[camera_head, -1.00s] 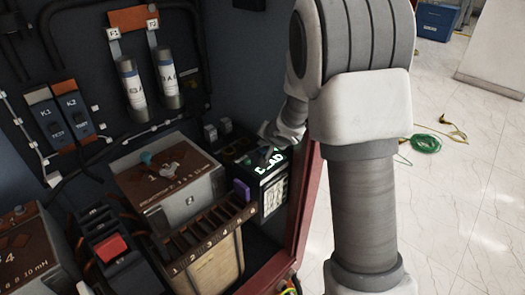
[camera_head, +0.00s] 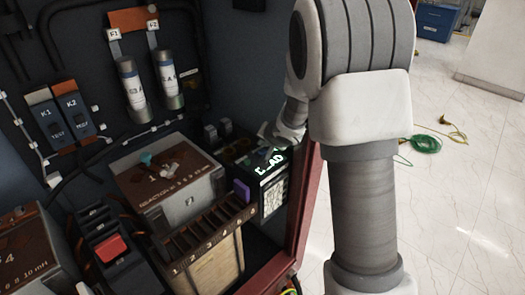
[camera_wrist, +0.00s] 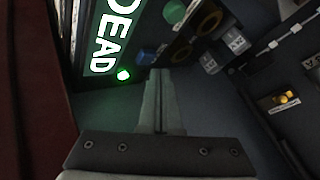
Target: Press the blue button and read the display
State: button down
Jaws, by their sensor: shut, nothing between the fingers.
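The display (camera_wrist: 103,42) glows green in the wrist view and reads DEAD, its first letter cut by the top edge. A small green light (camera_wrist: 123,74) is lit beside the text. In the head view the lit display (camera_head: 271,165) is partly covered by my gripper (camera_head: 266,138). I cannot tell for certain which is the blue button.
A red cabinet frame (camera_head: 301,215) runs close on the right. Fuses (camera_head: 165,80) hang on the back wall.

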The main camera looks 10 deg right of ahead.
aim_at(263, 153)
jog(key=shift+f, duration=0.1)
dwell(0.5)
jog(key=shift+f, duration=0.35)
jog(key=shift+f+b, duration=0.45)
dwell(0.6)
jog(key=shift+r, duration=0.1)
jog(key=shift+r+p, duration=0.75)
jog(key=shift+p, duration=0.25)
jog(key=shift+r, duration=0.15)
notch_tip(263, 153, up, 5)
jog(key=p, duration=0.5)
dwell(0.4)
